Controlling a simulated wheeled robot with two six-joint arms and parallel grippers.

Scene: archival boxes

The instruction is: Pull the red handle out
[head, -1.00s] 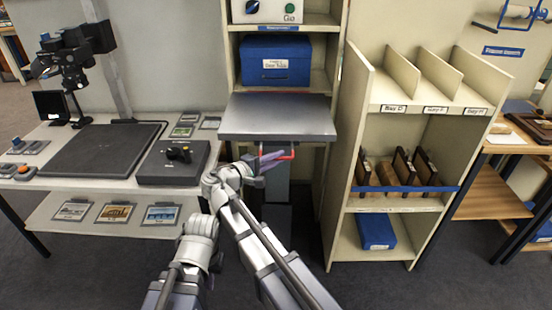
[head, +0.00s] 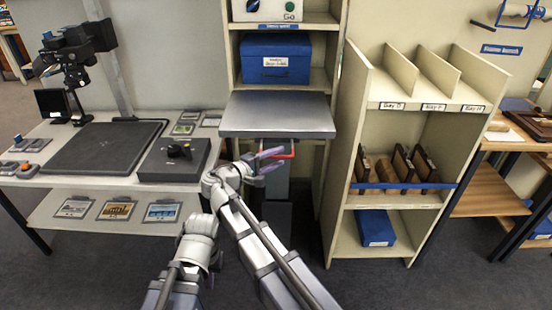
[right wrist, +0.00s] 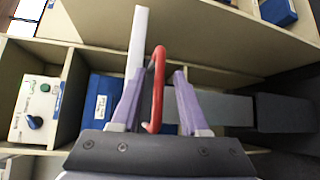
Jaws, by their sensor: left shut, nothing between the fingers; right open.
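The red handle (head: 291,154) is a thin U-shaped bar under the front edge of the grey metal shelf plate (head: 278,116). In the right wrist view the handle (right wrist: 157,90) stands between the two purple fingers. My right gripper (head: 274,160) is open around the handle, with a visible gap to each finger. Its fingers (right wrist: 152,100) are spread in the wrist view. The handle's far end is partly hidden in the head view. My left gripper (head: 215,262) hangs low beside its arm, away from the handle; its fingertips are hard to make out.
A blue box (head: 275,60) sits on the shelf above the plate. A desk with a dark control box (head: 174,160) is at left. A shelf unit (head: 345,150) with upright dividers stands close at right. Dark floor is open in front.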

